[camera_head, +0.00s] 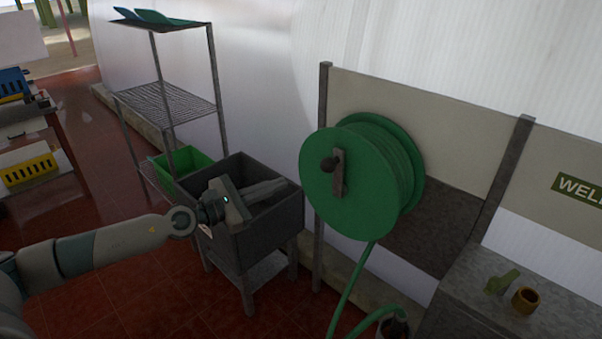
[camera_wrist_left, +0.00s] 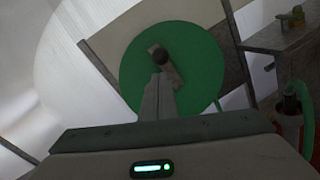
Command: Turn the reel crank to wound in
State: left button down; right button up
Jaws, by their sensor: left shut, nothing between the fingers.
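The green hose reel (camera_head: 378,194) is mounted on a panel between posts, with a green hose running down from it. Its crank is a short grey arm (camera_head: 339,172) with a dark round knob (camera_head: 329,164), on the reel's front face. My left gripper (camera_head: 284,184) is shut and empty, left of the reel and apart from it in the head view. In the left wrist view the shut fingers (camera_wrist_left: 158,98) point at the reel (camera_wrist_left: 201,60), and their tips overlap the crank's lower part just below the knob (camera_wrist_left: 160,57). My right gripper is not in view.
A dark sink (camera_head: 262,235) on legs stands below my left gripper. A wire shelf rack (camera_head: 168,103) with a green crate (camera_head: 183,160) is behind it. A grey bench (camera_head: 478,300) at the right holds a brass ring (camera_head: 525,300) and a green fitting (camera_head: 502,282).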

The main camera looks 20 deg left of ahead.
pick_arm(q)
jog(key=w+a+m, duration=0.1)
jog(key=m, duration=0.2)
jog(key=w+a+f+m+t+y, duration=0.1)
jog(key=m, duration=0.2)
jog(key=w+a+f+m, duration=0.1)
jog(key=m, duration=0.2)
jog(key=shift+w+a+f+y+p, duration=0.1)
jog(key=shift+w+a+y+p, duration=0.2)
jog(key=shift+p, duration=0.05)
jog(key=shift+w, duration=0.15)
jog(key=w+d+r+p, duration=0.1)
jog(key=w+d+p, duration=0.5)
jog(key=w+d, duration=0.1)
jog(key=shift+x, duration=0.8)
jog(key=shift+s+d+r, duration=0.1)
